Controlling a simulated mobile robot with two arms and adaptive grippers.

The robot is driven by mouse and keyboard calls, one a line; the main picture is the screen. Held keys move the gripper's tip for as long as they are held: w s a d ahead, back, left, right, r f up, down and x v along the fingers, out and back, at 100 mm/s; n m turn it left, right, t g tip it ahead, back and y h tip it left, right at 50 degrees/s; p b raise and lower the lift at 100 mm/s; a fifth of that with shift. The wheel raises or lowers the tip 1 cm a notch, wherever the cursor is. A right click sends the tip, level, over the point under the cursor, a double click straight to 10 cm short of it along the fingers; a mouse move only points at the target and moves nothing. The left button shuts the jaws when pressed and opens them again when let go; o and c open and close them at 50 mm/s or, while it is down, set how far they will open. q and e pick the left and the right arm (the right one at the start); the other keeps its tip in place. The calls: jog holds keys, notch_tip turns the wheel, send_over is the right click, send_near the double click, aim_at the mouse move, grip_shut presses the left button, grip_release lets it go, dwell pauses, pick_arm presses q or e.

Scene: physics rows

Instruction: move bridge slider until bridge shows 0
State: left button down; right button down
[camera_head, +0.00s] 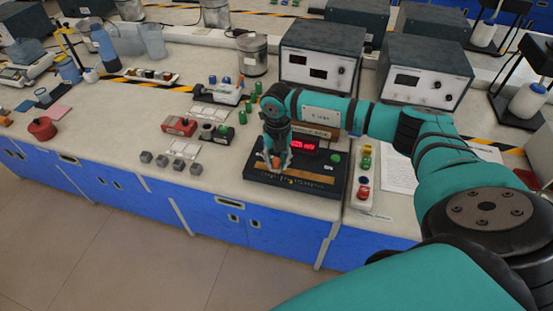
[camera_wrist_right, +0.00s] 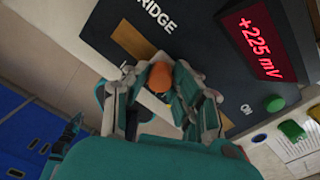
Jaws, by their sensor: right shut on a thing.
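The bridge box (camera_head: 322,188) is a dark unit on the bench's front edge in the head view. Its red display (camera_head: 303,145) is lit; in the wrist view the display (camera_wrist_right: 258,45) reads +225 mV. In the head view the right gripper (camera_head: 274,160) reaches down onto the left part of the box. My left gripper is not in view.
Two grey instruments (camera_head: 318,65) stand behind the box. A red unit (camera_head: 180,126) and several small grey cubes (camera_head: 178,164) lie to its left. The front left bench has free room.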

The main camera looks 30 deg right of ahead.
dwell(0.3)
jog(key=shift+s+d, duration=1.2)
jog(key=shift+s, duration=0.25)
jog(key=c, duration=1.1)
grip_release()
jog(key=shift+w+r, duration=0.1)
notch_tip(320, 180, up, 12)
jog(key=shift+f, duration=0.1)
